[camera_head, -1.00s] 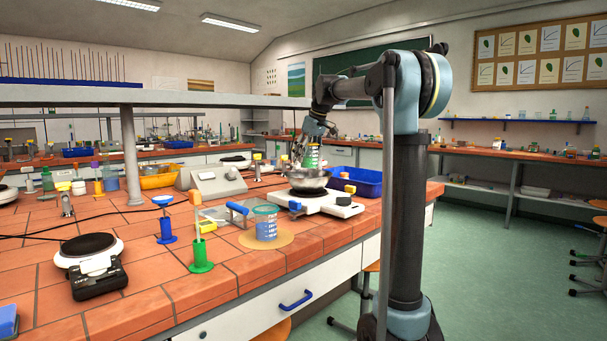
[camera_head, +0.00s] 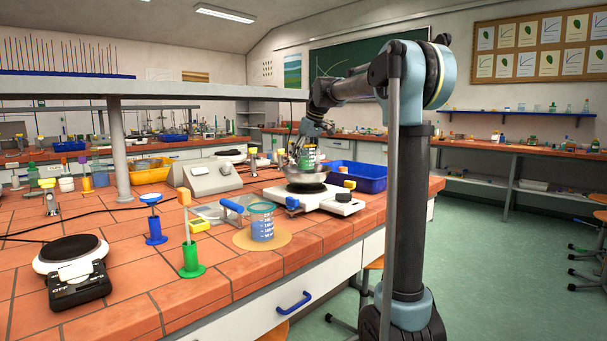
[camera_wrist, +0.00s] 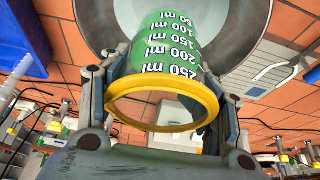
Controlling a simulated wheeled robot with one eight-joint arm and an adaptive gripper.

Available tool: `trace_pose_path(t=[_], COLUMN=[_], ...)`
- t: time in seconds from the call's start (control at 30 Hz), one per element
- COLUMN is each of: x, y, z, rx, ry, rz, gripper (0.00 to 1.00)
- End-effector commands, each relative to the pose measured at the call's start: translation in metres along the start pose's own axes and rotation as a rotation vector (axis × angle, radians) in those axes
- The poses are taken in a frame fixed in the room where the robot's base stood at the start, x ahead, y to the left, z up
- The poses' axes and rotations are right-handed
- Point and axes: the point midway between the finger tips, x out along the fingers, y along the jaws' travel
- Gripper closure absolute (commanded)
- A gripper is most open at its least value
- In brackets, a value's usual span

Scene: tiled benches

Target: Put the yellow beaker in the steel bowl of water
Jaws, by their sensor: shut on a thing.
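The yellow beaker, with a yellow rim, green sides and white millilitre marks, is in my gripper (camera_head: 308,150). The beaker (camera_head: 308,159) shows green in the head view and fills the middle of the wrist view (camera_wrist: 165,118). My gripper's fingers (camera_wrist: 163,95) are shut on it from both sides near the rim. The steel bowl (camera_head: 300,176) stands on a white hotplate (camera_head: 343,206) with a dark top. In the wrist view the bowl (camera_wrist: 95,22) lies behind the beaker's base. Whether the base is inside the bowl or touching it, I cannot tell. The water is not clearly visible.
A blue tray (camera_head: 362,178) is just behind the hotplate. A beaker of blue liquid (camera_head: 262,224) stands on a round mat to the left, beside a green stand (camera_head: 192,262) and a blue stand (camera_head: 155,230). A grey shelf (camera_head: 200,95) spans above the bench.

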Motion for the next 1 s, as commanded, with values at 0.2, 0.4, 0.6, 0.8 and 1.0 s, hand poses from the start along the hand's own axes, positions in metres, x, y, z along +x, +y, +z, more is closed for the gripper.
trace_pose_path(t=[0.2, 0.4, 0.6, 0.8, 1.0], x=[0.022, 0.035, 0.059, 0.061, 0.062], y=[0.000, 0.001, 0.001, 0.001, 0.001], z=[0.009, 0.015, 0.025, 0.026, 0.026], rx=[0.000, 0.001, 0.001, 0.001, 0.001], ry=[0.000, 0.000, 0.000, 0.000, 0.000], rz=[0.000, 0.000, 0.000, 0.000, 0.000], gripper=[0.73, 0.73, 0.73, 0.73, 0.29])
